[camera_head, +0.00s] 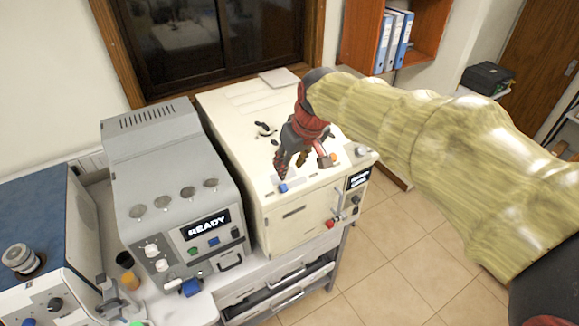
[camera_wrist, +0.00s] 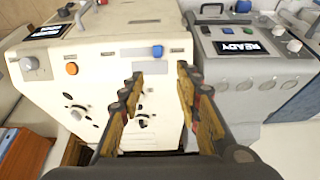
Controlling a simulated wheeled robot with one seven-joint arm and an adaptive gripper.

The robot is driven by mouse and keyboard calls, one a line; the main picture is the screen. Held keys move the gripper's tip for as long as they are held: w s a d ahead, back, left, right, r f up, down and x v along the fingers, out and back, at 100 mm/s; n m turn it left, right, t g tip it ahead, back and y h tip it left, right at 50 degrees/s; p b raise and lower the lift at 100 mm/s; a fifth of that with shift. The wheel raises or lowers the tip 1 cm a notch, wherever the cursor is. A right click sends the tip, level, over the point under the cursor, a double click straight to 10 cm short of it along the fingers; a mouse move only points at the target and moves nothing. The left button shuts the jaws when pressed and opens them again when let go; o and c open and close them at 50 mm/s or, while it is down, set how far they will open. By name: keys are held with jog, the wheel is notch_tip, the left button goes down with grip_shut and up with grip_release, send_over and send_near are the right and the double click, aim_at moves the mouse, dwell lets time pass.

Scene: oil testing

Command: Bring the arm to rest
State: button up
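My arm, in a yellowish sleeve, reaches in from the right in the head view. My gripper (camera_head: 288,166) is above the front top edge of the cream machine (camera_head: 235,105), pointing down. In the wrist view my gripper (camera_wrist: 158,80) shows two fingers spread apart with nothing between them. The cream machine (camera_wrist: 110,75) lies beyond the fingers, with a blue button (camera_wrist: 157,51) and an orange button (camera_wrist: 71,68). I cannot tell whether a fingertip touches the machine.
A grey machine (camera_head: 165,165) with a "READY" display stands left of the cream one. A blue-topped machine (camera_head: 60,235) is at far left. A small orange-brown container (camera_head: 130,281) stands between them. Tiled floor (camera_head: 400,275) is free at right. A shelf with binders (camera_head: 393,40) stands behind.

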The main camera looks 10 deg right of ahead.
dwell(0.4)
jog(key=s+d+f+m+b, duration=0.1)
jog(key=s+d+f+b, duration=0.2)
jog(key=s+f+b, duration=0.7)
jog(key=s+d+f+m+t+h+b, duration=0.1)
jog(key=s+d+f+m+b, duration=0.1)
jog(key=s+f+b, duration=0.9)
jog(key=s+d+f, duration=0.1)
jog(key=s, duration=0.2)
jog(key=shift+s+f+m, duration=0.15)
jog(key=shift+s+m, duration=0.1)
jog(key=shift+m, duration=0.05)
jog(key=shift+o, duration=0.5)
dwell(2.1)
